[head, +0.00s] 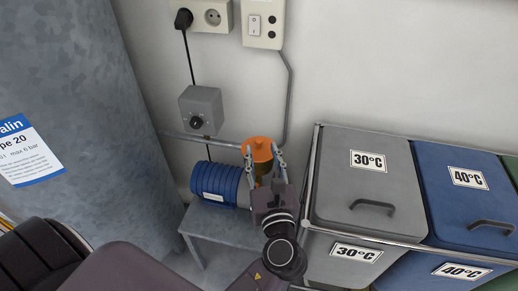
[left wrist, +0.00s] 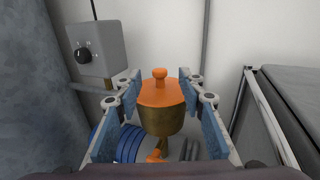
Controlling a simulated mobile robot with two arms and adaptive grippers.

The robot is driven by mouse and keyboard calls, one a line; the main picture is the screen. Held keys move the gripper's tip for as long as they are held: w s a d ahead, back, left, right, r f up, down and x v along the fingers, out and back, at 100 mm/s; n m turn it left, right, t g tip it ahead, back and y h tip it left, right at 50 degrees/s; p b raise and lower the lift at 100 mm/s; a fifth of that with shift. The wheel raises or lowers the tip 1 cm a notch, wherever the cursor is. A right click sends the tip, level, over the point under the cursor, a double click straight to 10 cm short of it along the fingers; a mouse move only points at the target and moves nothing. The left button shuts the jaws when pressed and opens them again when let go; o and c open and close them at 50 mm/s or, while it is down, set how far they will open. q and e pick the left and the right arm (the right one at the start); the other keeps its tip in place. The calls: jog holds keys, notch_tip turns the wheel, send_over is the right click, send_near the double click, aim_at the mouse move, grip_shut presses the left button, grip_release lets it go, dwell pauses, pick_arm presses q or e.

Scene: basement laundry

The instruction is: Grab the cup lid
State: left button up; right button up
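The cup lid (head: 262,146) is orange with a small round knob. It sits on top of a brownish-gold cup (head: 264,172), above the small grey table. In the left wrist view the lid (left wrist: 160,93) is centred, with the cup (left wrist: 161,123) below it. My left gripper (head: 263,153) is open, its blue-padded fingers to either side of the lid. In the left wrist view the fingertips (left wrist: 160,78) look very near the lid's edges; I cannot tell if they touch. The cup's base is partly hidden. My right gripper is not in view.
A blue ribbed cylinder (head: 214,181) lies on the grey table (head: 205,221) left of the cup. A grey control box (head: 201,110) is on the wall behind. Grey (head: 366,190) and blue (head: 462,195) lidded bins stand right. A large grey tank (head: 85,90) fills the left.

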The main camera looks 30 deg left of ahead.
aim_at(259, 140)
pick_arm(q)
jog(key=x, duration=0.4)
jog(key=shift+w+a, duration=0.5)
jog(key=shift+w, duration=0.1)
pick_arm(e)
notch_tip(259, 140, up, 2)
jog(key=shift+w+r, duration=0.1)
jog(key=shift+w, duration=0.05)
pick_arm(q)
jog(key=shift+c, duration=0.6)
grip_shut()
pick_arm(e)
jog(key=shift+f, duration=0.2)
pick_arm(q)
jog(key=shift+r, duration=0.15)
